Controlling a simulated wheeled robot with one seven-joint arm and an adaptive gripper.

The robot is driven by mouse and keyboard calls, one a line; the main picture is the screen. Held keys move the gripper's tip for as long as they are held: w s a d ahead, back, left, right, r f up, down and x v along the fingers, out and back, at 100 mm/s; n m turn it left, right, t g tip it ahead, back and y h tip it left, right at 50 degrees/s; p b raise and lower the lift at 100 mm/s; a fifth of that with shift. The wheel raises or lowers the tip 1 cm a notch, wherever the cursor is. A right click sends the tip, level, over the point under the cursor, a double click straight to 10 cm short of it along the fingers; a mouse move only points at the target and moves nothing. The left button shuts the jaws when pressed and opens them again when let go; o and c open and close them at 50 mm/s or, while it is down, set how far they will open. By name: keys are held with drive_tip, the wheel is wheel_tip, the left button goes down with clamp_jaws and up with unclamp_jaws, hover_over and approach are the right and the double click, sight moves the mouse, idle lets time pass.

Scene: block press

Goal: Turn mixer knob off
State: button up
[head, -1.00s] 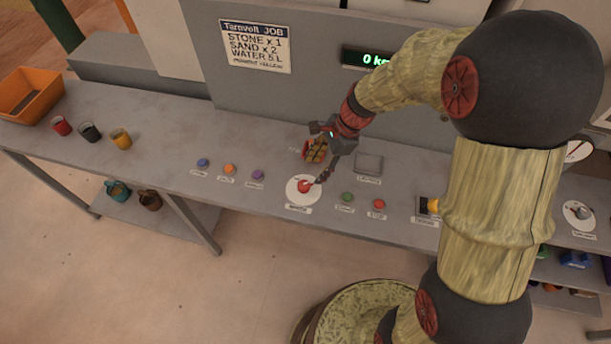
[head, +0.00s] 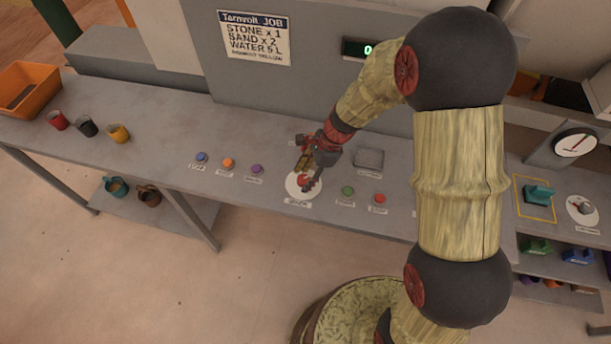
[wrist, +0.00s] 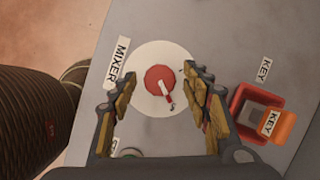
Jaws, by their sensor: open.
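The mixer knob (wrist: 158,80) is a red round knob with a white pointer, on a white disc (wrist: 180,57) beside a MIXER label (wrist: 118,63). In the wrist view its pointer slants toward the lower right. My gripper (wrist: 160,103) is open, with its two fingers on either side of the knob in that view. I cannot tell whether they touch it. In the head view my gripper (head: 310,178) is over the white disc (head: 294,190) and partly hides the knob.
An orange key piece (wrist: 281,127) sits by a red square holder to the gripper's right in the wrist view. In the head view, a green button (head: 348,190) and a red button (head: 380,198) are right of the disc, and several coloured buttons (head: 228,163) are left.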

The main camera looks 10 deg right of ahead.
drive_tip(key=shift+c, duration=0.4)
drive_tip(key=c, duration=1)
drive_tip(key=shift+c, duration=0.2)
drive_tip(key=n+g+p, duration=0.1)
drive_tip(key=n, duration=0.1)
drive_tip(key=n+p, duration=0.2)
drive_tip(key=shift+w+r+n+g+p, duration=0.2)
drive_tip(key=shift+n+g+p, duration=0.1)
drive_tip(key=shift+g, duration=0.1)
drive_tip(key=n+g+h+p, duration=0.1)
drive_tip(key=n+p, duration=0.1)
drive_tip(key=n, duration=0.1)
drive_tip(key=shift+a+f+n, duration=0.1)
drive_tip(key=shift+n, duration=0.2)
drive_tip(key=n+h+p, duration=0.1)
drive_tip(key=n, duration=0.1)
drive_tip(key=n+g, duration=0.1)
drive_tip(key=n, duration=0.1)
drive_tip(key=shift+w+a+n+h+p, duration=0.1)
drive_tip(key=shift+w+n+h+p, duration=0.05)
drive_tip(key=shift+n+h+p, duration=0.2)
drive_tip(key=shift+a+f+n+h+p, duration=0.1)
drive_tip(key=shift+n+h+p, duration=0.75)
drive_tip(key=shift+n, duration=1.6)
